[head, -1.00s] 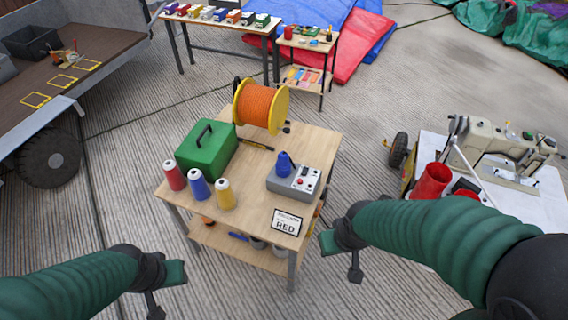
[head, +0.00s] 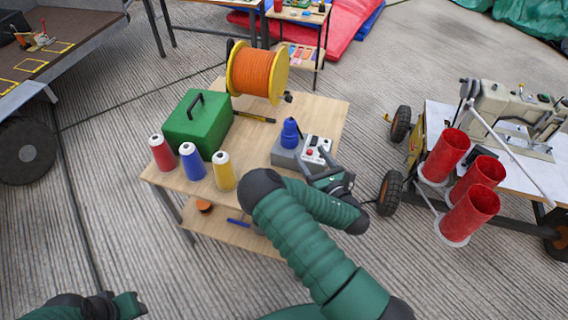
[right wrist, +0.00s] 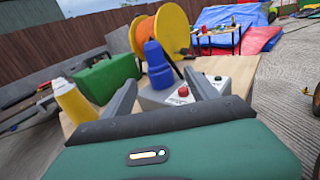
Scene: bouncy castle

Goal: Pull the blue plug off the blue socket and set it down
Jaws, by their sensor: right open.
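The blue plug (head: 290,132) stands upright on the grey socket box (head: 284,157), on the wooden table (head: 262,130); a blue socket under it cannot be told apart. It also shows in the right wrist view (right wrist: 157,66), beyond and between my fingers. My left gripper (head: 132,305) is at the lower left, cut by the frame edge, away from the table.
A green case (head: 198,128), an orange cable reel (head: 258,74) and red, blue and yellow thread cones (head: 192,162) share the table. The box has a red button (right wrist: 183,91). A cart with red buckets (head: 470,212) and a sewing machine stands right. The table's right rear is clear.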

